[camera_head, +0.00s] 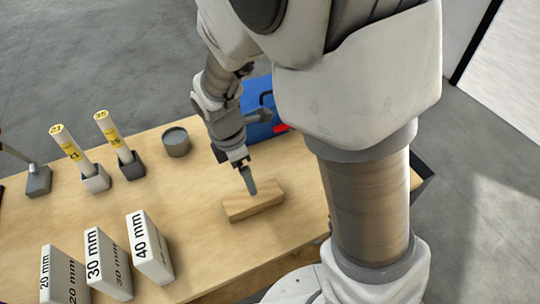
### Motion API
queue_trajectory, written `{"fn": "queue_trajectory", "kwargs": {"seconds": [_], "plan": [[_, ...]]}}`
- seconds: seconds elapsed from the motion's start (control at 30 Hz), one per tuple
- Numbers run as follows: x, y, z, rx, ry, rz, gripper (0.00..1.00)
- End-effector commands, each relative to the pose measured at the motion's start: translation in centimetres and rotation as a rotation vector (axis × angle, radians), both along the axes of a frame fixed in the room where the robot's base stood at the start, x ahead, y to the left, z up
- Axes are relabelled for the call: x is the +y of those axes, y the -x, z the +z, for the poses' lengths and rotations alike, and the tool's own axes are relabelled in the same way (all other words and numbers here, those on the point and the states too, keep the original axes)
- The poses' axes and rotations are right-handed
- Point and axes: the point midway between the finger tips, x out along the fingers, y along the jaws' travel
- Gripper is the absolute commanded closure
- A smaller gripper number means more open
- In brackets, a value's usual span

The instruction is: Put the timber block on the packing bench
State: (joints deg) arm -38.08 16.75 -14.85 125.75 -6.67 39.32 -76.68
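The timber block (254,206), a pale brown wooden bar, lies flat on a wooden-topped bench (205,240) near its right part. Nothing marks whether this is the packing bench. My gripper (249,188) points down at the block from above. A grey finger reaches the block's upper back edge in the picture. I cannot tell whether it touches the block. The second finger does not show clearly, so the opening between the fingers is not visible.
White blocks marked 20 mm (62,277), 30 mm (108,264) and 40 mm (149,248) stand at the front left. Two yellow-labelled tubes (67,145) (113,133) stand in holders. A grey round tin (176,142) and a blue case (258,104) are behind.

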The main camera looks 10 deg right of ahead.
Motion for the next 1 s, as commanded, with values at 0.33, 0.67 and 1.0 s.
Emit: {"fn": "queue_trajectory", "kwargs": {"seconds": [0.33, 0.67, 1.0], "plan": [[-3.6, 1.2, 7.1, -0.122, -0.154, -0.469, 0.00], [-8.7, 5.7, 15.0, -0.283, -0.365, -1.131, 0.00], [-11.9, 10.9, 19.0, -0.420, -0.552, -1.671, 0.00]]}}
